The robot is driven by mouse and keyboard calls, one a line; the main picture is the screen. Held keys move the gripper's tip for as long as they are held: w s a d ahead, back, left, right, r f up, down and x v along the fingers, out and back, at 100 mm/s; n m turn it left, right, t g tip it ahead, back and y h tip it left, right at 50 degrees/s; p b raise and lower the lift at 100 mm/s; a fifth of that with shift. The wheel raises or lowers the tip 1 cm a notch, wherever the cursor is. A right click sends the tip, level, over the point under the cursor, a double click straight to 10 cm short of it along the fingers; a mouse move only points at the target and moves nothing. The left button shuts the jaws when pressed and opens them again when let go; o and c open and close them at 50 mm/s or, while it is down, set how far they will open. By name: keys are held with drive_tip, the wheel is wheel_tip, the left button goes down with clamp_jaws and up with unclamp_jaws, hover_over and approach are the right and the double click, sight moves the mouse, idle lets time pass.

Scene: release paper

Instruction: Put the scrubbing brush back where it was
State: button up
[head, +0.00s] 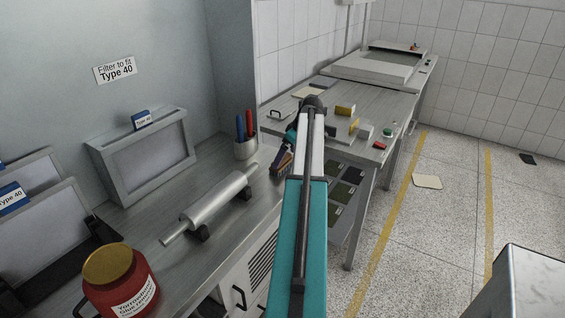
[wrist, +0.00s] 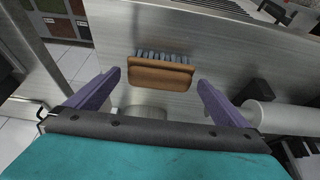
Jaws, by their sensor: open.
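The scrubbing brush (wrist: 160,75) has a brown wooden back and grey bristles. In the wrist view it is ahead of my gripper (wrist: 158,84), between the lines of the two purple fingers, with its bristles toward the top of the picture. The fingers are spread open, and gaps show between them and both ends of the brush. Bare metal surface surrounds the brush; I cannot tell whether it touches that surface. In the head view my arm hides much of the gripper area.
A metal roller (head: 213,202) lies on the left bench, near a cup (head: 245,150) of red and blue handles and a red jar (head: 121,285). A framed screen (head: 148,160) leans on the wall. A farther bench (head: 390,112) holds small blocks. Floor on the right is mostly clear.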

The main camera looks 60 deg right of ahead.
drive_tip(key=b+v, duration=0.1)
drive_tip(key=v, duration=0.7)
idle(0.7)
